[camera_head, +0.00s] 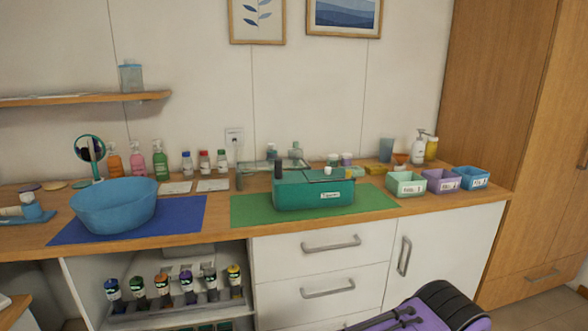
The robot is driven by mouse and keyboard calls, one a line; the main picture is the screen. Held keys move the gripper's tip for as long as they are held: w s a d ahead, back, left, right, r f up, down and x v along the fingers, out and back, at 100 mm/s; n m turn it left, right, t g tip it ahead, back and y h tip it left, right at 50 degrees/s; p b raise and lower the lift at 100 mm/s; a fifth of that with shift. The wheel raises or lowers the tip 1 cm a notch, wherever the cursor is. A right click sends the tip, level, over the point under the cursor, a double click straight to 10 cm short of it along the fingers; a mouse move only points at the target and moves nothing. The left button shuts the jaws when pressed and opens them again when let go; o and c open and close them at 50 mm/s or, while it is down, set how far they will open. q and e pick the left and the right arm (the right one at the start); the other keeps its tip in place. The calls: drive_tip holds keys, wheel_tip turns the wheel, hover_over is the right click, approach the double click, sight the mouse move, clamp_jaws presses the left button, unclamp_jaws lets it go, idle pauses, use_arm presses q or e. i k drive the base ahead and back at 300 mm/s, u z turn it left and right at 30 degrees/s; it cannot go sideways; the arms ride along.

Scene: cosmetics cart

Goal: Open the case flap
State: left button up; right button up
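A teal case (312,195) with a small white label on its front sits on a green mat (250,215) on the wooden counter. Its top looks flat and closed, with thin dark lines across it. I cannot clearly tell where the flap's edge is. A dark upright piece stands at the case's left end. Neither of my grippers is in view, and nothing of mine is seen touching the case.
A blue basin (114,205) stands left of the case on a blue mat. Small labelled bins (405,184) stand to the right, and bottles and jars line the back. A purple and black object (435,310) rises at the bottom right. Counter space before the case is narrow.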

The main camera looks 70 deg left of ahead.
sight(327, 174)
drive_tip(key=k, duration=0.15)
drive_tip(key=u, duration=1.25)
